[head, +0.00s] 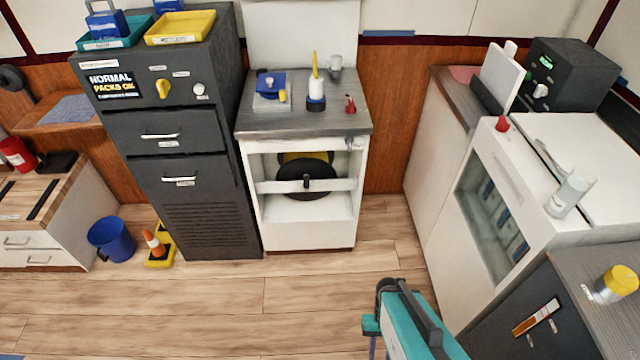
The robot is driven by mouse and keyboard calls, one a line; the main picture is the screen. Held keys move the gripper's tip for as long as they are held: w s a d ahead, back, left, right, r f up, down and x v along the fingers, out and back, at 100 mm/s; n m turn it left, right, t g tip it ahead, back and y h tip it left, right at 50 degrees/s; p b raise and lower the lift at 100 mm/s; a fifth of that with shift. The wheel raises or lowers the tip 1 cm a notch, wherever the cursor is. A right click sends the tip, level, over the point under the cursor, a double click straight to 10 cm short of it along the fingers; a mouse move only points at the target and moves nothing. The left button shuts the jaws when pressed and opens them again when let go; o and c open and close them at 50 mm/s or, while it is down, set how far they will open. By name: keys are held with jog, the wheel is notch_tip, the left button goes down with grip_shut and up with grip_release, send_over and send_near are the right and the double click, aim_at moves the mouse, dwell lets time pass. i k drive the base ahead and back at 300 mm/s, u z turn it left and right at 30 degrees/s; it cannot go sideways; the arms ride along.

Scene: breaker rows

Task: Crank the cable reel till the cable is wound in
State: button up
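The cable reel (300,168) appears to be the dark round disc inside the open bay of a white cabinet (307,237) at the back middle. A yellow part (318,156) shows behind its top. A white bar (275,186) crosses in front of it, with a small dark hub or handle (306,181) at the middle. I cannot make out the crank's exact shape or any loose cable. I see no fingertips of my gripper.
A dark cabinet (190,225) stands left of the white one. A blue bucket (111,239) and an orange cone (153,243) are on the floor at left. White units (530,200) line the right side. The wooden floor (285,295) before the reel is clear.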

aim_at(306, 166)
jog(key=z, duration=0.1)
jog(key=k, duration=0.6)
jog(key=u, duration=4.1)
jog(key=i, duration=0.15)
jog(key=z, duration=2.15)
jog(key=i, duration=0.5)
jog(key=u, duration=0.15)
